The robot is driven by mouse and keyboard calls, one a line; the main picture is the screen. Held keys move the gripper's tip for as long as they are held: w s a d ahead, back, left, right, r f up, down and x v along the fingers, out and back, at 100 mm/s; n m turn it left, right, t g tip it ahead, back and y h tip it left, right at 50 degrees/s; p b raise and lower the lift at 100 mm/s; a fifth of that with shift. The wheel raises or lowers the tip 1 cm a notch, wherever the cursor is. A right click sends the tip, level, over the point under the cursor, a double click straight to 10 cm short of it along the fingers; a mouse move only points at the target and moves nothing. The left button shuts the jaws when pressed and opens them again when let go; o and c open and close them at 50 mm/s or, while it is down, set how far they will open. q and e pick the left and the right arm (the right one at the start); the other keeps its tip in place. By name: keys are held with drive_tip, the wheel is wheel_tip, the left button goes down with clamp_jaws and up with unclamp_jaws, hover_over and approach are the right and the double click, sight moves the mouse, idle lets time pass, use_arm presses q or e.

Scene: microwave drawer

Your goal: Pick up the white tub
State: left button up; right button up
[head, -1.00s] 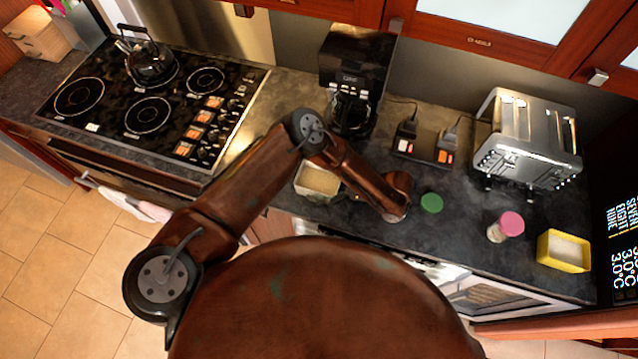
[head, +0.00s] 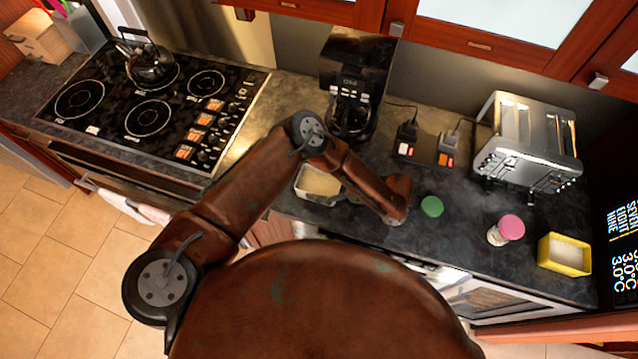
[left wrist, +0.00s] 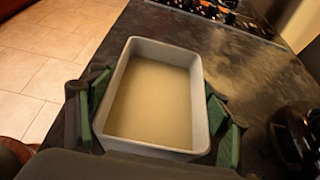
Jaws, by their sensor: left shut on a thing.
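The white tub (left wrist: 198,112) is an open rectangular container with pale tan contents. In the left wrist view it sits between the green-padded fingers of my left gripper (left wrist: 158,120), which is shut on its two sides. In the head view the tub (head: 318,182) is at the counter's front edge, partly hidden by my left arm. My left gripper's fingers are mostly hidden there by the arm. I cannot tell whether the tub is touching the counter. My right gripper is not in view.
A coffee maker (head: 352,85) stands behind the tub. A green lid (head: 432,206), a pink-capped jar (head: 506,229), a yellow tub (head: 564,253) and a toaster (head: 528,140) are to the right. The stove (head: 150,105) is to the left.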

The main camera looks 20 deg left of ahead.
use_arm(q)
wheel_tip(320, 180, up, 3)
drive_tip(key=shift+w, duration=0.1)
drive_tip(key=s+d+r, duration=0.7)
drive_tip(key=s+r, duration=0.3)
drive_tip(key=s, duration=0.2)
drive_tip(key=shift+d, duration=0.2)
drive_tip(key=m+t+h+b, duration=0.1)
drive_tip(key=m+t+b, duration=0.3)
drive_tip(key=t, duration=0.1)
hover_over(319, 190)
drive_tip(key=s+a, duration=0.1)
drive_tip(key=s, duration=0.3)
wheel_tip(319, 190, down, 3)
drive_tip(key=a+m+t, duration=0.1)
drive_tip(key=w+a+m+t+h+b, duration=0.1)
drive_tip(key=a, duration=0.1)
drive_tip(key=w+a+m+t+h+b, duration=0.1)
drive_tip(key=a, duration=0.1)
drive_tip(key=shift+w+a+f, duration=0.15)
drive_tip(key=shift+w+f, duration=0.05)
drive_tip(key=shift+f, duration=0.2)
